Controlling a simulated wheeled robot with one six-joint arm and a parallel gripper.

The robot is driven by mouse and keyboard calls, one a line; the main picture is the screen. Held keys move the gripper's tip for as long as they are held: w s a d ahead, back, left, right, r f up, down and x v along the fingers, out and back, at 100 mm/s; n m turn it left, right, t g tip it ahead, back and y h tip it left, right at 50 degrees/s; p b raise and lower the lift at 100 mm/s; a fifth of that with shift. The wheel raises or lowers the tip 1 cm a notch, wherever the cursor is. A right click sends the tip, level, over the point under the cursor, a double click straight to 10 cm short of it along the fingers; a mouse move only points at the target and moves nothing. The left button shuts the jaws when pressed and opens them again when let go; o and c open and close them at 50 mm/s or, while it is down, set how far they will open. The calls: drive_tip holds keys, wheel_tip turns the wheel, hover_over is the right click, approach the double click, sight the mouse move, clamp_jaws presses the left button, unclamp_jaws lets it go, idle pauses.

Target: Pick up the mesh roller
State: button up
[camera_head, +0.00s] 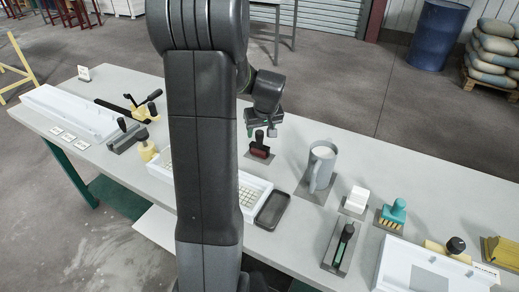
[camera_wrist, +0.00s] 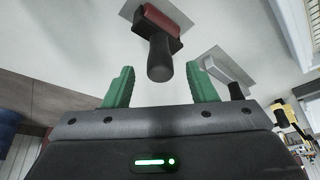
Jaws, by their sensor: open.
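The mesh roller, which I take to be the dark red tool with the black upright handle (camera_head: 260,150), stands on a small grey mat in the middle of the table. My gripper (camera_head: 264,129) is just above it, pointing down. In the wrist view the roller (camera_wrist: 158,22) shows at the top, its black handle reaching toward my gripper (camera_wrist: 160,68). The two green fingers are apart, one on each side of the handle's end in the picture. No contact with the handle shows. The mesh surface cannot be made out.
A grey jug (camera_head: 322,165) stands close to the right of the roller. A white tray with a grid (camera_head: 258,183) and a dark shallow tray (camera_head: 271,210) lie in front. Farther right are a white block (camera_head: 356,199) and a teal-handled brush (camera_head: 393,212). The table behind the roller is clear.

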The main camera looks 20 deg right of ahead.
drive_tip(key=shift+x, duration=1.15)
drive_tip(key=c, duration=1.1)
drive_tip(key=shift+o, duration=0.2)
drive_tip(key=shift+w+r, duration=0.1)
drive_tip(key=shift+r, duration=0.05)
